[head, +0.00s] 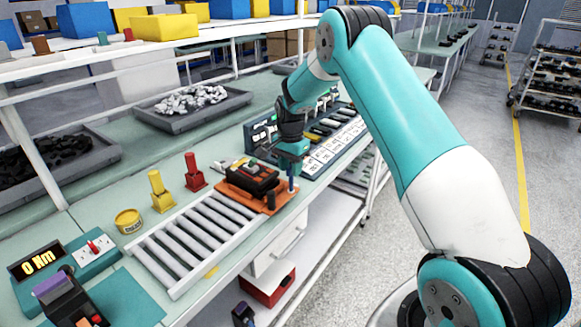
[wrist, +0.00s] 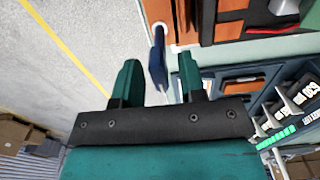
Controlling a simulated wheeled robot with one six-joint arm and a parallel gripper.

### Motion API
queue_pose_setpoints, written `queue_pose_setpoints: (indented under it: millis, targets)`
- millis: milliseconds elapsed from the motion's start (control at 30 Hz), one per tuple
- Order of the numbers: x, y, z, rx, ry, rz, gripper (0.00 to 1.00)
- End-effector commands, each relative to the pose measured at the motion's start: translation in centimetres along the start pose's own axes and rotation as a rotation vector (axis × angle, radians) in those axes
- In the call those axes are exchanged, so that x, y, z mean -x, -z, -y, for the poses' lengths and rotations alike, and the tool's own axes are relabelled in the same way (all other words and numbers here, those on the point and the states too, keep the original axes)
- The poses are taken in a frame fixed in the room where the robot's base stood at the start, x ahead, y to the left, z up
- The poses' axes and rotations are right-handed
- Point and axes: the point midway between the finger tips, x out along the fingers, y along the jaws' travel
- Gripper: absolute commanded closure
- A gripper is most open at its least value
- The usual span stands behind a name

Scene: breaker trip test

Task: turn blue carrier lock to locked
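The blue carrier lock (head: 291,184) is a small upright blue piece at the right edge of the orange carrier (head: 232,201). In the wrist view the lock shows as a dark blue lever (wrist: 157,60) beside a round white pivot on the orange edge. My gripper (head: 290,158) is above the lock and points down. In the wrist view its two teal fingers (wrist: 158,62) are apart, with the lever between them, nearer the right finger. Gaps seem to show on both sides; I cannot tell the lever's depth between the fingers. A black breaker (head: 252,180) sits on the carrier.
A roller conveyor (head: 190,240) runs left of the carrier. Red (head: 195,172) and yellow (head: 160,190) stands are behind it. A rack of labelled breakers (head: 325,150) stands close behind my gripper. The bench edge and open floor lie to the right.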

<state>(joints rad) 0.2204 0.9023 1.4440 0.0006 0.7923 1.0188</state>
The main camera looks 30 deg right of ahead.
Motion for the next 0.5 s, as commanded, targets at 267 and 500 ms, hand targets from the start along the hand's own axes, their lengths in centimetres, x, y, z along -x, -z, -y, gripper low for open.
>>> queue_pose_setpoints:
  millis: [267,500]
  targets:
    - [-0.1,0.0,0.0,0.001,-0.002,0.001,0.6]
    - [2.5,0.0,0.0,0.002,0.003,-0.001,0.6]
